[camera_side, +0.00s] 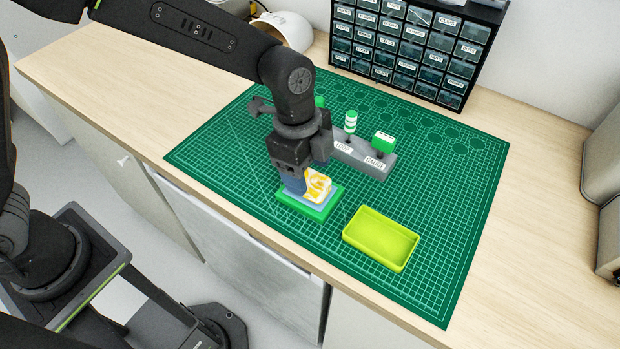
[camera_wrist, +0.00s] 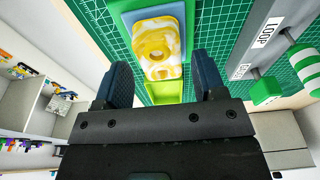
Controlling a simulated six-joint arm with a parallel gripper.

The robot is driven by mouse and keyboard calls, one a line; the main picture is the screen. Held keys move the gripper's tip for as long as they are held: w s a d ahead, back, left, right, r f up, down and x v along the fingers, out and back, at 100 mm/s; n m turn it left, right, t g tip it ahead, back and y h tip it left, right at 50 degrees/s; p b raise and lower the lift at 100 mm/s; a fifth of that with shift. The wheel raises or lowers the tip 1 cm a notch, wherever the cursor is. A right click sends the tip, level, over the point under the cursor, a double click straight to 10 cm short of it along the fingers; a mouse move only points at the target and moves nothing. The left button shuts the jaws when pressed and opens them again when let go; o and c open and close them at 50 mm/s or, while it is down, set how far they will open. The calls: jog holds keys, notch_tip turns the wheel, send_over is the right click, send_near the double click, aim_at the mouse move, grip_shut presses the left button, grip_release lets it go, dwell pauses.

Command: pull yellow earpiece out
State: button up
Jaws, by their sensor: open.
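The yellow earpiece (camera_wrist: 158,50), marbled yellow and white, sits in a blue and green holder (camera_side: 305,206) on the green mat. In the side view the earpiece (camera_side: 318,184) is partly hidden by my gripper. In the wrist view it lies ahead of and between my fingertips. My gripper (camera_wrist: 163,82) is open, its two dark blue fingers apart with nothing between them that I can see held. In the side view my gripper (camera_side: 294,183) is low, pointing down at the left side of the earpiece. Whether a finger touches it I cannot tell.
A yellow-green tray (camera_side: 381,240) stands empty to the right of the holder. A grey rack (camera_side: 365,158) with labelled green tools stands behind. A drawer cabinet (camera_side: 408,48) is at the back. The cutting mat (camera_side: 445,215) is clear at the right.

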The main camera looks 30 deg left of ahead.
aim_at(309, 177)
jog(key=shift+d+f, duration=0.15)
jog(key=shift+f, duration=0.6)
jog(key=c, duration=0.9)
jog(key=shift+r, duration=1.55)
jog(key=shift+c, duration=0.2)
jog(key=shift+r, duration=3.05)
